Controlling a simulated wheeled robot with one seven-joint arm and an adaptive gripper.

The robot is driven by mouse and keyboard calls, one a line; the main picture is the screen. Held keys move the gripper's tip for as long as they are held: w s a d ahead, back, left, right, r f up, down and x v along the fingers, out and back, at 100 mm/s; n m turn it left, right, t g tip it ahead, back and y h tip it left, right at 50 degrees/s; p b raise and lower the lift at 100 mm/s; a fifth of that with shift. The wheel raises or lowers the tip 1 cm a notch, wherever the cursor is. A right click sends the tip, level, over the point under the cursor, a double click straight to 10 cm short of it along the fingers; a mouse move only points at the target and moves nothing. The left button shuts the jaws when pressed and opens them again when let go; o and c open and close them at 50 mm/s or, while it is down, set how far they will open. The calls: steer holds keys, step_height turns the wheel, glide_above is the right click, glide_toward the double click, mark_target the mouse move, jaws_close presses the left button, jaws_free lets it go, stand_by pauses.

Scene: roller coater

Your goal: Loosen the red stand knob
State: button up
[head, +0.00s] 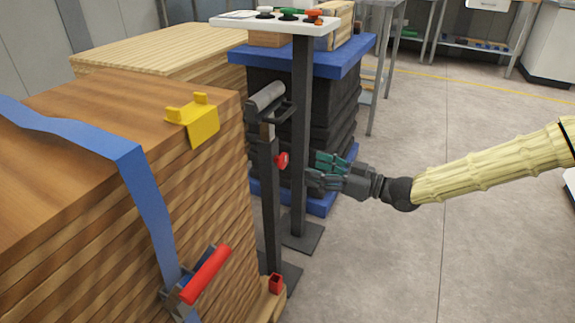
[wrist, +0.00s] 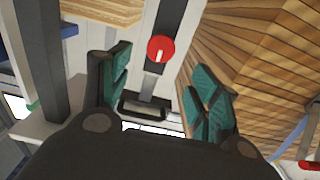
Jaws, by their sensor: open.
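The red stand knob (head: 282,160) sits on the side of a dark upright roller stand (head: 270,210) with a grey roller (head: 266,96) on top. In the wrist view the knob (wrist: 161,48) is round and red with a small white mark, on a dark post. My gripper (head: 322,170) is to the right of the knob in the head view, with its fingers pointing toward it. In the wrist view the teal-padded fingers (wrist: 160,85) are spread apart, and the knob shows between and beyond the tips. The fingers do not appear to touch it.
A stack of wood boards (head: 110,120) with a blue strap (head: 150,200), red-handled ratchet (head: 205,273) and yellow corner piece (head: 201,122) stands at left. A blue lift table (head: 335,58) is behind. Floor at right is clear.

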mark_target(285, 160)
steer(key=b+x, duration=0.3)
steer(key=x, duration=0.4)
steer(key=shift+w+a+f, duration=0.15)
steer(key=shift+a, duration=0.15)
steer(key=shift+w+a, duration=0.35)
steer(key=shift+a, duration=0.25)
steer(key=c, duration=1)
